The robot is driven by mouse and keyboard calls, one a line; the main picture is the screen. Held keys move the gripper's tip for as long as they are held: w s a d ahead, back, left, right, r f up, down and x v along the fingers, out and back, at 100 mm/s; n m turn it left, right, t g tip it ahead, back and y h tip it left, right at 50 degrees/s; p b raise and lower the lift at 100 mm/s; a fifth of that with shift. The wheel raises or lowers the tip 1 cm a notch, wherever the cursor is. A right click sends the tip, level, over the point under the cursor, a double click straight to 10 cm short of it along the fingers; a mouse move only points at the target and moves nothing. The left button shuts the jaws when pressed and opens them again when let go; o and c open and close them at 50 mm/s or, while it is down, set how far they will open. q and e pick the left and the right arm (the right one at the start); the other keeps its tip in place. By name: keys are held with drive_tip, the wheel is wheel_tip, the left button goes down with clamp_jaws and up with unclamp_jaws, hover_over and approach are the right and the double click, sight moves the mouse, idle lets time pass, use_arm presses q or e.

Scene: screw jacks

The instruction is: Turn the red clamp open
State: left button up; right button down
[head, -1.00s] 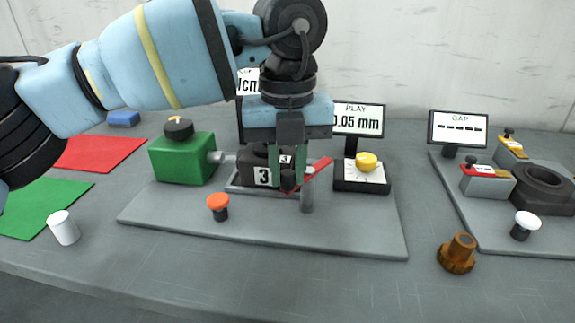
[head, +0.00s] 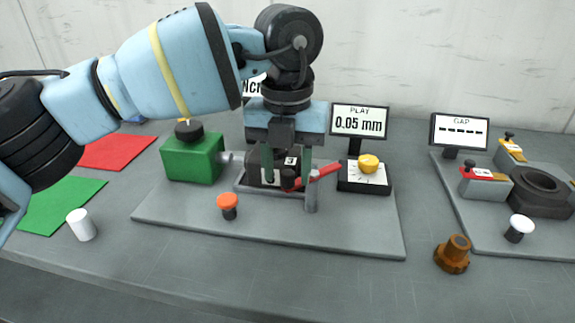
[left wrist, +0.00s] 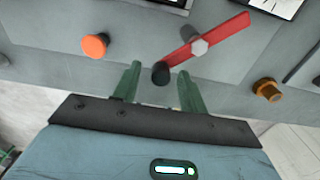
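The red clamp is a red lever (head: 322,170) on top of a grey post (head: 312,196), with a black knob (head: 288,178) at its near left end. In the left wrist view the lever (left wrist: 222,35) crosses the post's hexagonal head (left wrist: 199,47). My left gripper (head: 287,174) points down over the knob end. In the left wrist view its green fingers (left wrist: 160,88) are apart, with the knob (left wrist: 160,73) between their tips and gaps on both sides. The fingers partly hide the black block (head: 262,167) behind. My right gripper is not in view.
A green box (head: 192,158), an orange knob (head: 228,202) and a yellow-knobbed dial (head: 368,165) share the grey base plate (head: 270,232). A display (head: 359,120) reads 0.05 mm. A brown knurled part (head: 453,254) and a white cylinder (head: 81,225) stand on the table.

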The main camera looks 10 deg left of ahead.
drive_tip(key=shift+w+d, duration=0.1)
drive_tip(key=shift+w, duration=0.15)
use_arm(q)
drive_tip(key=shift+r, duration=0.2)
wheel_tip(320, 180, up, 6)
drive_tip(key=shift+p, duration=0.3)
drive_tip(key=shift+r, duration=0.7)
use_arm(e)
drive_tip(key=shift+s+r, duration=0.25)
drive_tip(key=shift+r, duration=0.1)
